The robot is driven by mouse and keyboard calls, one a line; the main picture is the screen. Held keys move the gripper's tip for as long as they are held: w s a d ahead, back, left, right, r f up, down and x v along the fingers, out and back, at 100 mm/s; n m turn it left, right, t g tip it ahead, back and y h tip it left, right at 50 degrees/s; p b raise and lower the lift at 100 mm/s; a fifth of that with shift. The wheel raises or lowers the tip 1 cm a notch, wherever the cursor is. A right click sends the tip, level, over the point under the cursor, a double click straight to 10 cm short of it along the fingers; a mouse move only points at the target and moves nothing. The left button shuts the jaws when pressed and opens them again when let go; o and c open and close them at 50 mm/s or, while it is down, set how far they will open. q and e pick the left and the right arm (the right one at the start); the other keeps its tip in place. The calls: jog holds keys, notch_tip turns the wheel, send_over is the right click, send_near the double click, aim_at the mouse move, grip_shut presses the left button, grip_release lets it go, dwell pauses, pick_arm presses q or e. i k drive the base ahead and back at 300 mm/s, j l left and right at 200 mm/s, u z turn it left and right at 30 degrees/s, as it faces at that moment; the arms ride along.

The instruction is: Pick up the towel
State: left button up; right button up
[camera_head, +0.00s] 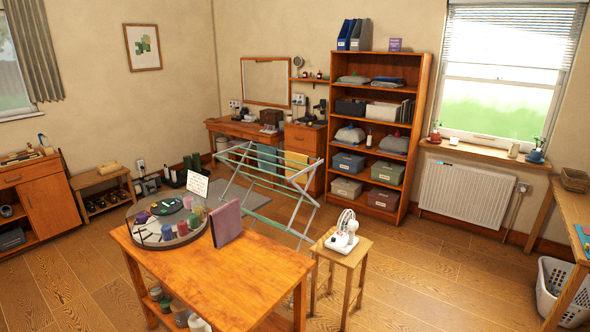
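Cloths that could be towels hang on a folding drying rack (266,182) in the middle of the room. One is a dark teal cloth (266,160); beside it to the right is a yellow-tan cloth (297,167). The rack's bars cross in front of both, and which one is the towel I cannot tell. Neither of my grippers is in view.
A wooden table (240,285) stands in front, bearing a round tray (150,240) and an upright mauve item (227,223). A small stool (342,252) with a white device stands right of it. A bookcase (425,90) is behind.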

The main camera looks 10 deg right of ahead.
aim_at(304, 178)
jog(key=z, duration=0.75)
jog(key=i+l+z, duration=0.35)
jog(key=i, duration=0.2)
jog(key=i+z, duration=0.35)
jog(key=i, duration=1.35)
jog(key=i+j+z, duration=0.1)
jog(key=i, duration=1)
jog(key=i+u, duration=0.25)
jog(key=i, duration=0.3)
jog(key=i+u, duration=0.2)
jog(key=i, duration=0.35)
jog(key=i+l+u, duration=0.25)
jog(key=i, duration=0.3)
jog(key=i+l+u, duration=0.1)
jog(key=i+u, duration=0.15)
jog(key=i, duration=0.25)
jog(key=i+j+u, duration=0.25)
jog(key=i+u, duration=0.65)
jog(key=i+l+u, duration=0.15)
jog(key=i+u, duration=0.3)
jog(key=i, duration=0.2)
jog(key=i+l+u, duration=0.3)
jog(key=i+u, duration=0.3)
jog(key=i, duration=1.45)
jog(key=i+l+u, duration=0.1)
jog(key=u, duration=2.05)
jog(key=i+l, duration=0.05)
jog(key=l, duration=0.1)
